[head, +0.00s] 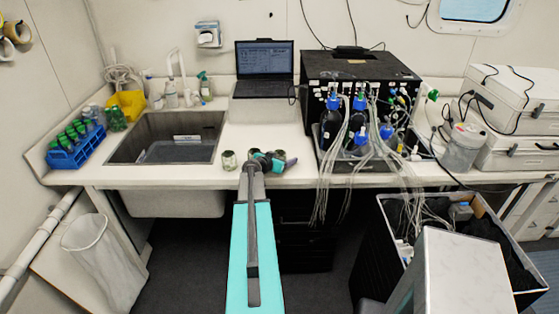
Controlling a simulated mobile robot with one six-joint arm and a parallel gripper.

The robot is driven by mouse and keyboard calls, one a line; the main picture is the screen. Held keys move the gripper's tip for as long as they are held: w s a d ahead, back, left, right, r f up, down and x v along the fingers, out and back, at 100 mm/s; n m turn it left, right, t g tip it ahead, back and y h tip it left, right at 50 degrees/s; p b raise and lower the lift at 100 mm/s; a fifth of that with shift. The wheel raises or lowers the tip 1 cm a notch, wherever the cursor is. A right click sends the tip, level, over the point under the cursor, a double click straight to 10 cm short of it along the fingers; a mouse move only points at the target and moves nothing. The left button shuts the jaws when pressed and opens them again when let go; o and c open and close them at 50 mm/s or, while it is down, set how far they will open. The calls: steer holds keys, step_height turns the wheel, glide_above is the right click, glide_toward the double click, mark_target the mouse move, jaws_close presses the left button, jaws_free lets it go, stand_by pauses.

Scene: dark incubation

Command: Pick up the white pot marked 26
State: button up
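Three small round pots with pale and dark tops stand on the white counter (200,174) in front of the laptop. The left pot (229,160) stands clear to the left of my gripper. The middle pot (253,153) is just behind the arm's end, and the right pot (280,155) is beside the gripper's right side. No number can be read on any pot, so I cannot tell which is 26. My gripper (272,163) is low over the counter among the pots. Its fingers are too small and overlapped to show whether they are open or hold anything.
A sink (125,150) lies to the left, with a blue rack (75,150) of green-capped bottles beyond. A laptop (264,68) stands behind. Blue-capped bottles (331,125) with trailing tubes crowd the right. An open black crate (370,255) stands below right.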

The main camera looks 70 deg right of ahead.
mark_target(282, 151)
stand_by(0.4)
steer(key=c, duration=1.2)
steer(key=shift+r, duration=0.15)
steer(key=shift+a+r+b, duration=0.1)
steer(key=shift+r+b, duration=1.3)
steer(key=shift+r, duration=0.2)
steer(key=shift+w+a+r+b, duration=0.4)
steer(key=shift+a+b, duration=0.65)
steer(key=shift+a, duration=1.55)
steer(key=shift+w+a+r+b, duration=0.1)
steer(key=shift+w+a+b, duration=0.75)
steer(key=shift+a, duration=1.75)
steer(key=shift+w+a+r+b, duration=0.25)
steer(key=shift+a+b, duration=1.05)
steer(key=shift+a, duration=1.3)
steer(key=shift+s, duration=0.1)
